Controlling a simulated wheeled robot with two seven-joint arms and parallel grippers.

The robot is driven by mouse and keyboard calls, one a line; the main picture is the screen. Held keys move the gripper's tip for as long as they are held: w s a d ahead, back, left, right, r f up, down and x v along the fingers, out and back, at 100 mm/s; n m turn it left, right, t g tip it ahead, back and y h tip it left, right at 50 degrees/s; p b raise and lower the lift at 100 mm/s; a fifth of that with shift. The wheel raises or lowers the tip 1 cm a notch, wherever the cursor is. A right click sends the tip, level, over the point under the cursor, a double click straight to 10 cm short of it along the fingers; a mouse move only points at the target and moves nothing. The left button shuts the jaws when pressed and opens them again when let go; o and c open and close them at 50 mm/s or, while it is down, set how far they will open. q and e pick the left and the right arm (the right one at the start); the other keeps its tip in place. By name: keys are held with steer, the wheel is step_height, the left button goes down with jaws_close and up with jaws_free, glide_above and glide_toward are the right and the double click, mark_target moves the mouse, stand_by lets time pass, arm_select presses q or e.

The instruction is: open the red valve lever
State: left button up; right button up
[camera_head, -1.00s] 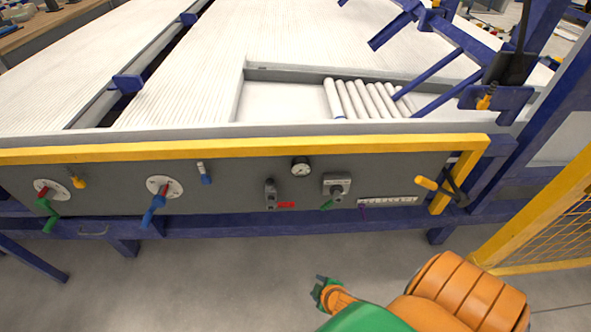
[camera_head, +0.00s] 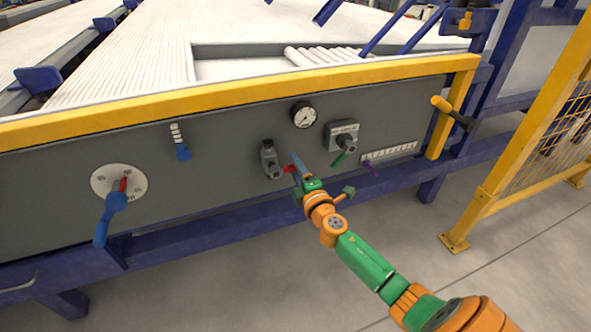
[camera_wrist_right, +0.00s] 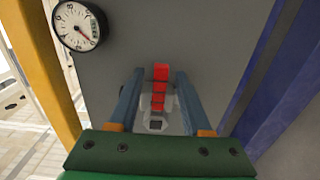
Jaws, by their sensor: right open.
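The red valve lever (camera_head: 288,169) sticks out to the right from a grey valve body (camera_head: 269,158) on the grey panel. My right gripper (camera_head: 297,160) is at the panel, at the lever's free end, and partly hides it in the head view. In the right wrist view its two blue-grey fingers (camera_wrist_right: 160,78) are apart. The red lever (camera_wrist_right: 159,88) shows in the gap between them, pointing away from the grey valve body (camera_wrist_right: 156,118). Whether a finger touches the lever cannot be told. My left gripper is out of view.
A yellow rail (camera_head: 230,95) runs above the panel. A yellow mesh fence (camera_head: 510,150) stands at the right.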

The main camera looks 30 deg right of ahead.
jaws_close()
steer(key=shift+f, duration=0.15)
stand_by(1.3)
